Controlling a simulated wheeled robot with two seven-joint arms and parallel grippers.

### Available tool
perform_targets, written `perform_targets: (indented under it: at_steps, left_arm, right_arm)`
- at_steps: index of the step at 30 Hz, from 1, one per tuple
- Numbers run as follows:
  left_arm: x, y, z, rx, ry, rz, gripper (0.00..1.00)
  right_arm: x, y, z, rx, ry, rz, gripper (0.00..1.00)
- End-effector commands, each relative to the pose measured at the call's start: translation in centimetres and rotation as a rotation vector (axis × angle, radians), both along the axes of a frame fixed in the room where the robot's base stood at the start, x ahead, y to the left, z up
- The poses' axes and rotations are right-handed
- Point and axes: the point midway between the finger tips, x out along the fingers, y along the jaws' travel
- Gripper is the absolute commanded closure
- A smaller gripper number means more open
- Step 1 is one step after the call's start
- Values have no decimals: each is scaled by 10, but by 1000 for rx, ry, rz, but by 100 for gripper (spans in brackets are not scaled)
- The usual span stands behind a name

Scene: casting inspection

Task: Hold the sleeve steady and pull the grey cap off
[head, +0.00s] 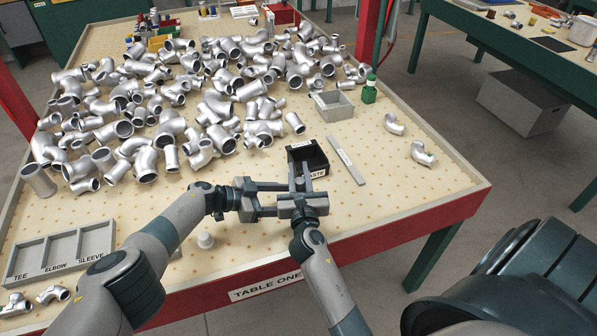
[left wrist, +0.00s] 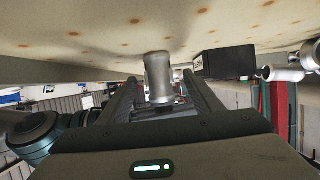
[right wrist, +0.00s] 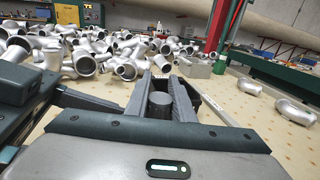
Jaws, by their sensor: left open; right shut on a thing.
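The silver sleeve (left wrist: 158,75) shows in the left wrist view, which is upside down. It lies between the spread fingers of my left gripper (head: 288,188), which is open. My right gripper (head: 301,172) is shut on the dark grey cap (right wrist: 160,101), seen between its fingers in the right wrist view. The two grippers meet at right angles over the table, just in front of a black bin. In the head view the grippers hide the sleeve and cap. I cannot tell whether the sleeve touches the table.
The black bin (head: 292,155) stands just beyond the grippers. A grey bar (head: 345,160) lies to its right. A sorting tray (head: 62,252) labelled tee, elbow and sleeve is at left. Many silver fittings cover the back.

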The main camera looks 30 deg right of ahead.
Motion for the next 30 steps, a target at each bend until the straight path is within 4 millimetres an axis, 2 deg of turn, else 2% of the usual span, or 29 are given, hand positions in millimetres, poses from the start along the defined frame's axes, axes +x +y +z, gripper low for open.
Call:
perform_targets:
  at_steps: [5,16,23,24,30]
  left_arm:
    - [-3,-7,-3,0,1,-1,41]
    - [-3,-7,-4,0,2,1,41]
    - [-4,-7,-4,0,1,-1,96]
    - [-3,-7,-4,0,1,-1,99]
    - [-4,-7,-3,0,1,-1,99]
  right_arm:
    - [0,0,0,0,0,0,100]
    - [0,0,0,0,0,0,100]
    - [0,0,0,0,0,0,100]
    - [0,0,0,0,0,0,100]
    - [0,0,0,0,0,0,100]
